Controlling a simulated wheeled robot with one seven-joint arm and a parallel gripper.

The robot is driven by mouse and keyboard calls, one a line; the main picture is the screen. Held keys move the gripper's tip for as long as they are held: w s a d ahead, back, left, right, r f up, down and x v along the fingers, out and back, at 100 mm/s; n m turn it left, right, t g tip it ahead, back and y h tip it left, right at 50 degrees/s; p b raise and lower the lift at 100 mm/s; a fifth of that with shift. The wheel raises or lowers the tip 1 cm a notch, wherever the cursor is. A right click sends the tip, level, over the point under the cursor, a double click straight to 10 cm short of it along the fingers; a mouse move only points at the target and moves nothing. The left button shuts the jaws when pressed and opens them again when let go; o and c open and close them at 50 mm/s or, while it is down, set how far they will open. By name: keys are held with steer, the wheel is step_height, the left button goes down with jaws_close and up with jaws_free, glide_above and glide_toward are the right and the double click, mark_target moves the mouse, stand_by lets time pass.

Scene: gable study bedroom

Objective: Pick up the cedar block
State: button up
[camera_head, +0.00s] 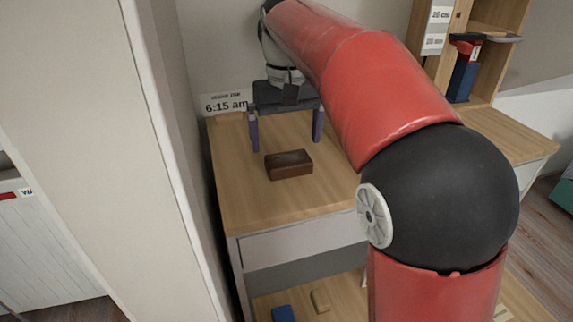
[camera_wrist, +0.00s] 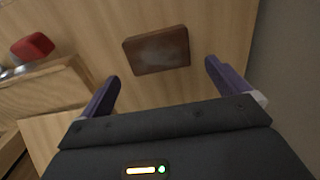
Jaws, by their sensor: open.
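The cedar block (camera_head: 289,165) is a dark brown rectangular block lying flat on the wooden top of a cabinet (camera_head: 240,195). My gripper (camera_head: 285,145) is open, its two purple fingers spread and pointing down, above and behind the block in the head view. In the wrist view the block (camera_wrist: 156,50) lies ahead of and between the two fingertips (camera_wrist: 160,70). Nothing is between the fingers, and they appear apart from the block.
A sign reading "6:15 am" (camera_head: 227,103) stands at the back of the cabinet top. A tall pale panel (camera_head: 90,120) borders the left side. A lower shelf holds a blue item (camera_head: 284,313) and a small wooden piece (camera_head: 321,300). A red object (camera_wrist: 32,46) shows in the wrist view.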

mark_target(287, 156)
step_height(287, 156, down, 4)
steer(key=shift+s+r+b, duration=0.1)
steer(key=shift+b, duration=0.2)
steer(key=c, duration=1)
steer(key=shift+o, duration=0.2)
steer(key=shift+r, duration=0.1)
